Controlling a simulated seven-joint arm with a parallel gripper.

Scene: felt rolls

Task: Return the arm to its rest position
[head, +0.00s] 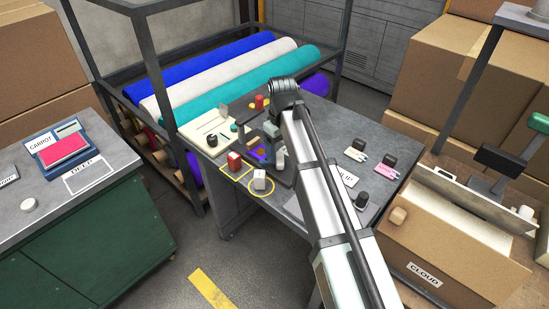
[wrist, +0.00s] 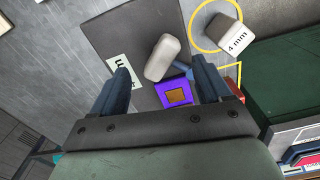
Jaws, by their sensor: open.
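My arm reaches in from the lower right of the head view, bends at a dark joint above the grey table (head: 345,128), and points down. My gripper (wrist: 160,68) is open, its two dark fingers apart. In the wrist view a pale rounded block (wrist: 163,58) and a purple piece with an orange square (wrist: 175,95) show between and beyond the fingers. Nothing is seen gripped. In the head view the gripper end is over the dark mat, largely hidden by my own arm.
A white block marked 4 mm (wrist: 228,38) stands inside a yellow ring; it also shows in the head view (head: 260,180). A red block (head: 234,162) stands nearby. Felt rolls (head: 225,75) lie in a dark frame behind. A carton labelled CLOUD (head: 445,260) stands right.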

